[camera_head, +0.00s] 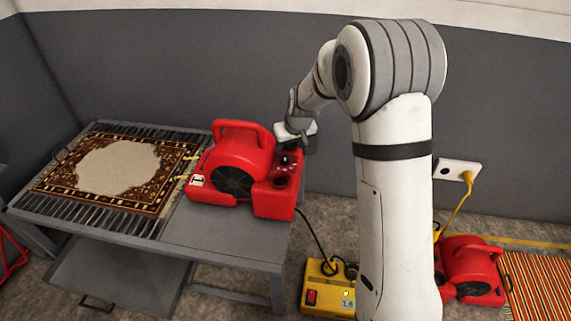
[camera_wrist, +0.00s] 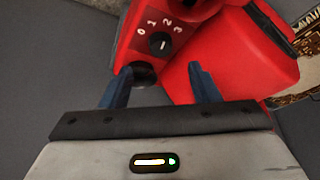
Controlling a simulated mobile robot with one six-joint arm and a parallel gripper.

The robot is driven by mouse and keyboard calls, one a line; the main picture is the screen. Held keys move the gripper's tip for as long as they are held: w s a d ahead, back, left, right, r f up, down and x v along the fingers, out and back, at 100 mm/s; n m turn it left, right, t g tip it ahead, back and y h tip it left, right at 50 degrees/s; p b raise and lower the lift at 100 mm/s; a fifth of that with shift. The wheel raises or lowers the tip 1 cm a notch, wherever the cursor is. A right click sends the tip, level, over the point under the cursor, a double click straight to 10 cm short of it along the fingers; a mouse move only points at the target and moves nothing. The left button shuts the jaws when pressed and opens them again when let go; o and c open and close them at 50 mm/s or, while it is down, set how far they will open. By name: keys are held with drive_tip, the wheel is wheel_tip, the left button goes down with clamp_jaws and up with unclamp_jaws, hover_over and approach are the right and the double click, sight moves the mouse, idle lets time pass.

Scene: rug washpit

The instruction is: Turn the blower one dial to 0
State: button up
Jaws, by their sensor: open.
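A red blower (camera_head: 235,160) stands on the grey bench, its dark fan grille facing front. Its black dial (camera_wrist: 158,43) shows in the wrist view, with the marks 0, 1, 2 and 3 in an arc around its upper side. A short white line is on the dial; I cannot tell for sure which number it points to. My gripper (camera_wrist: 160,84) is open and empty, its two blue fingers apart. The dial lies beyond the fingertips, between their lines, and does not appear touched. In the head view my gripper is just above the blower's right end.
A patterned rug (camera_head: 165,160) lies on the slatted bench (camera_head: 225,240) left of the blower. A yellow box (camera_head: 325,290) with a red switch is on the floor. A second red blower (camera_head: 468,268) and a striped rug (camera_head: 540,285) are at right, below a wall socket (camera_head: 457,171).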

sight(285, 158)
drive_tip(key=b+x, duration=0.1)
drive_tip(key=x, duration=0.7)
drive_tip(key=shift+a+f+b, duration=0.1)
drive_tip(key=shift+b, duration=0.2)
drive_tip(key=c, duration=1)
drive_tip(key=shift+o, duration=0.2)
